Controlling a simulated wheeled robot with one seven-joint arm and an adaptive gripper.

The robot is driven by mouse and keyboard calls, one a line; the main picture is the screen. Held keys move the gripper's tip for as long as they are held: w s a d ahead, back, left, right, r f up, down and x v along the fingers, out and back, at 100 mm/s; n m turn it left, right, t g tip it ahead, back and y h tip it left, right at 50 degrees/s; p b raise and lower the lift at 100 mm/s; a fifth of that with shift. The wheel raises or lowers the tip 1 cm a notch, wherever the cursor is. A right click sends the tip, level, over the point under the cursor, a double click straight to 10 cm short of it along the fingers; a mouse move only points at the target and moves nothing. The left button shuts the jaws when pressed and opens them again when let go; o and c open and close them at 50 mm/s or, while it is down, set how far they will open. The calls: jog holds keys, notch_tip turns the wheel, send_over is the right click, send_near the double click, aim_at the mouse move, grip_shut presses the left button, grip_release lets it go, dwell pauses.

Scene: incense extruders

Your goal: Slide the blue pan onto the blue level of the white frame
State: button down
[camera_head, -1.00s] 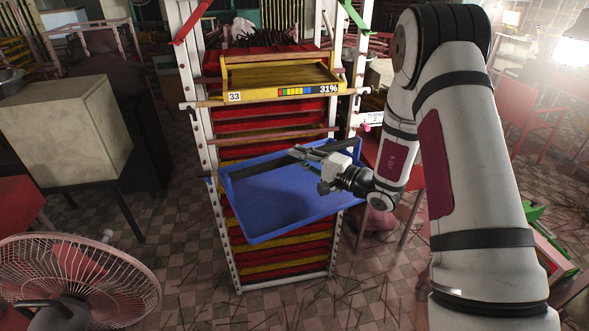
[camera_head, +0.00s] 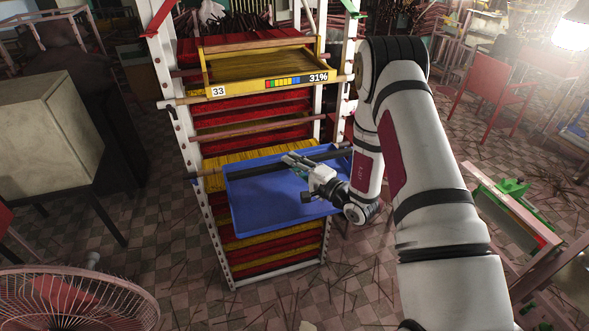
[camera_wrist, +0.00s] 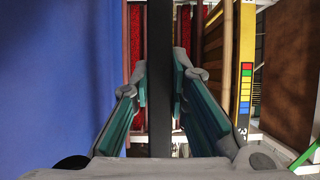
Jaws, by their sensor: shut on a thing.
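The blue pan (camera_head: 262,210) is in front of the white frame (camera_head: 189,140), at mid-height, with its far edge near the posts. I cannot tell whether it touches them. A short rod with a bluish tip (camera_head: 191,177) sticks out at the left post at about the pan's height. My gripper (camera_head: 290,160) reaches over the pan from the right and is shut on a dark bar along the pan's far side. In the wrist view, the dark bar (camera_wrist: 160,80) runs between my fingers, and the blue pan (camera_wrist: 60,75) fills the left.
A yellow tray (camera_head: 262,85) marked 33 and 31% sits higher in the frame. Red and yellow incense layers fill the frame behind the pan.

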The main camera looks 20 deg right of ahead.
jog(key=w+f+b, duration=0.2)
jog(key=w+b, duration=1.5)
jog(key=w, duration=1.4)
jog(key=shift+w+f+b, duration=0.25)
jog(key=shift+w+b, duration=0.1)
dwell(0.3)
jog(key=c, duration=1.2)
grip_release()
jog(key=shift+f, duration=0.1)
jog(key=shift+o, duration=0.2)
jog(key=shift+s, duration=0.15)
jog(key=s+p, duration=0.6)
jog(key=s, duration=0.6)
jog(key=shift+s, duration=0.4)
